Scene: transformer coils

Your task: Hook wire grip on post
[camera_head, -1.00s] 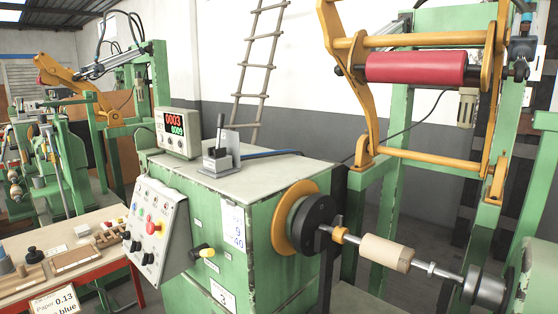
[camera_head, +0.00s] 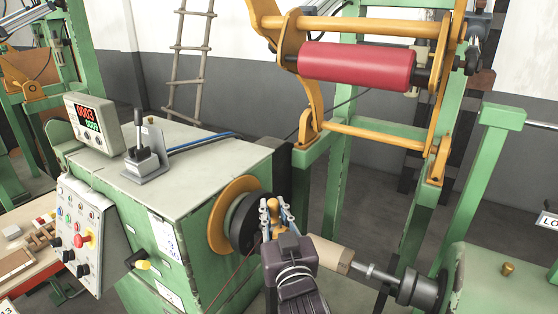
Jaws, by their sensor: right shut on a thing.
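My right gripper (camera_head: 275,208) reaches up from the bottom middle, in front of the black chuck. It is shut on a small orange-tan piece (camera_head: 273,205), which looks like the wire grip; the fingers hide part of it. A thin red wire (camera_head: 232,279) runs down and left from near the gripper along the green cabinet. A short brass post (camera_head: 508,268) stands on the green housing at the right, well apart from the gripper. My left gripper is not in view.
A red roller (camera_head: 356,66) hangs in an orange frame above. The control panel (camera_head: 83,236) is at left.

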